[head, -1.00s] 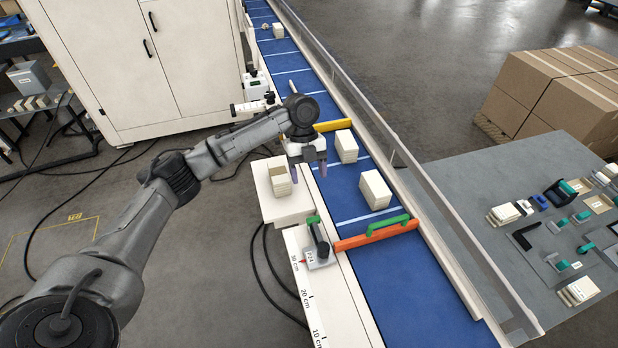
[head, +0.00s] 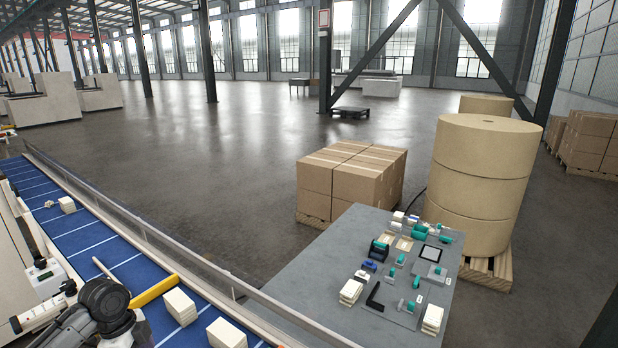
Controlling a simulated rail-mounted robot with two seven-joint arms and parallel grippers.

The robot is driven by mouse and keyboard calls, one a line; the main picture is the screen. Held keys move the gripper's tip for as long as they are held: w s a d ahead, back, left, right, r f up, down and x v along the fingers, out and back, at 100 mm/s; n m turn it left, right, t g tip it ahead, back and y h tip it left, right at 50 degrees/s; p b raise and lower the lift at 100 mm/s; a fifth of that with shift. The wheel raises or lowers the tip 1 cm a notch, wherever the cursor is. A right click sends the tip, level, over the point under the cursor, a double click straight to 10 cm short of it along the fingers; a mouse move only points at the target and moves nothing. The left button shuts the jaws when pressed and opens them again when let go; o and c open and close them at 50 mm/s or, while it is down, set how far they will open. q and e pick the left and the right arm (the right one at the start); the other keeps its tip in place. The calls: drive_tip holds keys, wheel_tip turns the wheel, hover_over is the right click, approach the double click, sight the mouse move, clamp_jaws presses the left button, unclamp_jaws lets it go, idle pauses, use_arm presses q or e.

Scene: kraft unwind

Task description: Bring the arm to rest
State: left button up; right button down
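My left arm (head: 105,305) shows at the bottom left corner, beside the near edge of the blue conveyor belt (head: 82,238). Only its grey wrist joint and a bit of the link show. The fingers of my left gripper are cut off below the bottom edge. My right arm and gripper are not in view. A yellow bar (head: 153,291) lies across the belt next to my wrist. Two cream stacks, one (head: 180,307) near the bar and one (head: 227,334) at the bottom edge, sit on the belt.
A grey table (head: 300,268) with tools and small stacks stands right of the conveyor's guard rail (head: 170,253). Cardboard boxes (head: 350,175) and large kraft rolls (head: 482,175) stand on pallets behind it. The floor beyond is largely open.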

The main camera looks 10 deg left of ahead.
use_arm(q)
drive_tip(key=w+d+r+n+t+y, duration=0.45)
drive_tip(key=r+n+t, duration=0.2)
drive_tip(key=r, duration=0.25)
drive_tip(key=s+d+n+t, duration=0.2)
drive_tip(key=s+d+t, duration=0.25)
drive_tip(key=d, duration=0.55)
drive_tip(key=s+d+f+n+g+h, duration=0.15)
drive_tip(key=s+d+f+g, duration=0.25)
drive_tip(key=s+f, duration=1.05)
drive_tip(key=s+d+f+n+g+h, duration=0.1)
drive_tip(key=s+d+f+n+g, duration=0.2)
drive_tip(key=s+f, duration=1.2)
drive_tip(key=w+r+p+v, duration=0.1)
drive_tip(key=w+p+v, duration=0.2)
drive_tip(key=p+v, duration=1.3)
wheel_tip(320, 180, up, 3)
drive_tip(key=shift+s+d+f, duration=0.1)
drive_tip(key=shift+s+d, duration=0.15)
drive_tip(key=shift+d, duration=0.15)
